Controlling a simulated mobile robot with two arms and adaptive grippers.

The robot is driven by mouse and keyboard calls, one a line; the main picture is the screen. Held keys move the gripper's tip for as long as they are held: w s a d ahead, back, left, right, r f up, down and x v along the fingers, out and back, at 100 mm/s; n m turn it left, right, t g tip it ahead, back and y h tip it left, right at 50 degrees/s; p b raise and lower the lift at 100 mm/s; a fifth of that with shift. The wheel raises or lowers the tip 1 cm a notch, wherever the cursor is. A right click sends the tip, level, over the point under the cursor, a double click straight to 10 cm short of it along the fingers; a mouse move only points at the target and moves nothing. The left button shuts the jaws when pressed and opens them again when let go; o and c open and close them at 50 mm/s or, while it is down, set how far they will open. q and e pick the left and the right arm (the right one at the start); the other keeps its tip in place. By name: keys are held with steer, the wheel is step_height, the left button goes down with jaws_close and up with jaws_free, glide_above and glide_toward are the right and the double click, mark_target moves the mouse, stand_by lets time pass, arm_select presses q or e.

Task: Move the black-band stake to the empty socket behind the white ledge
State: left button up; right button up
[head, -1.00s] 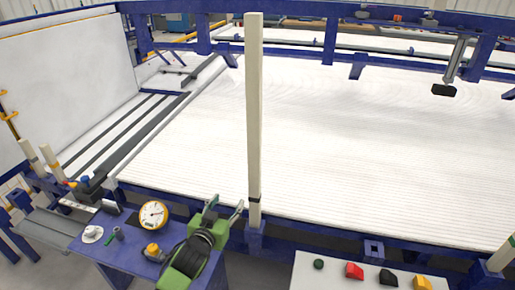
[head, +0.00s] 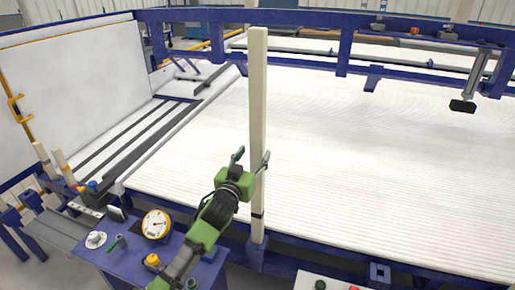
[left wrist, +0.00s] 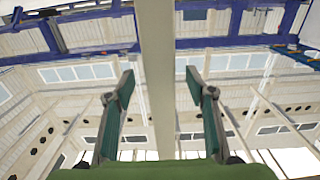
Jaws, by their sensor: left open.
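The black-band stake (head: 258,100) is a tall cream post, upright in a blue socket (head: 256,252) on the front rail, with its dark band low down. My left gripper (head: 251,158) is open at the stake's lower half, above the band. In the left wrist view the stake (left wrist: 155,60) rises between the two spread fingers (left wrist: 158,82), with gaps on both sides. An empty blue socket (head: 380,273) sits farther right on the rail, behind the white ledge (head: 309,284), which is mostly cut off at the bottom edge. My right gripper is not in view.
A blue bench (head: 125,262) at lower left carries a round gauge (head: 156,224) and small parts. Other stakes (head: 62,165) stand at the far left. A wide white ribbed bed (head: 380,170) lies behind the rail. A black-ended rod (head: 463,106) hangs at the right.

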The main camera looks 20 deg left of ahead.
mark_target(256, 151)
arm_select(q)
steer(key=shift+w+d, duration=0.1)
steer(key=shift+w, duration=2.15)
